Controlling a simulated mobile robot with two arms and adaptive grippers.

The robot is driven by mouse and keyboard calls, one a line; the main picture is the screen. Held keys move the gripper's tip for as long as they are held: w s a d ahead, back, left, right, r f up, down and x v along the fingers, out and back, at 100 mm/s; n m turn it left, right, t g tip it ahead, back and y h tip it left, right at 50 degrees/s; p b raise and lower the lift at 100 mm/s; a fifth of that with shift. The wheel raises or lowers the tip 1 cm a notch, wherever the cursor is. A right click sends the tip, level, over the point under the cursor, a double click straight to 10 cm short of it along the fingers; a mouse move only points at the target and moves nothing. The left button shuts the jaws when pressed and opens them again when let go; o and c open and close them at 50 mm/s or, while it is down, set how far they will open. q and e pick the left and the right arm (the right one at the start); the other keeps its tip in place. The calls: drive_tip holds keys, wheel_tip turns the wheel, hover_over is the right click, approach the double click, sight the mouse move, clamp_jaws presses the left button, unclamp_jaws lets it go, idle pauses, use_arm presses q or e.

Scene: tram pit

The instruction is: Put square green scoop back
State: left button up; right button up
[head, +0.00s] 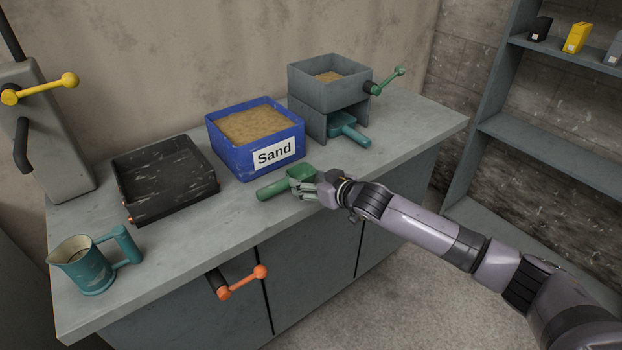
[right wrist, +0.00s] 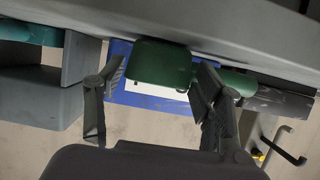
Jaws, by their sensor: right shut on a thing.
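The green scoop (head: 273,189) is at the front edge of the counter, in front of the blue sand box. Its handle points left and its square bowl is at my right gripper (head: 304,187). That gripper is shut on the scoop, with its fingers at the bowl end. In the right wrist view, which is turned over, the green bowl (right wrist: 160,63) shows between the two fingers (right wrist: 152,95). Whether the scoop touches the counter is hard to tell. My left gripper is in neither view.
The blue sand box (head: 228,153) stands behind the scoop. A black tray (head: 140,212) and teal jug (head: 95,277) stand left. A grey hopper (head: 304,94) with a teal scoop (head: 354,137) under it stands right. An orange handle (head: 240,281) juts from the counter front. Shelves (head: 560,150) stand far right.

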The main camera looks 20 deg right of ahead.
drive_tip(key=shift+f, duration=0.15)
drive_tip(key=o, duration=1.2)
drive_tip(key=shift+c, duration=0.2)
drive_tip(key=shift+f+b, duration=0.15)
drive_tip(key=shift+b, duration=0.4)
drive_tip(key=shift+s, duration=0.2)
drive_tip(key=b+v, duration=0.2)
drive_tip(key=v, duration=1.5)
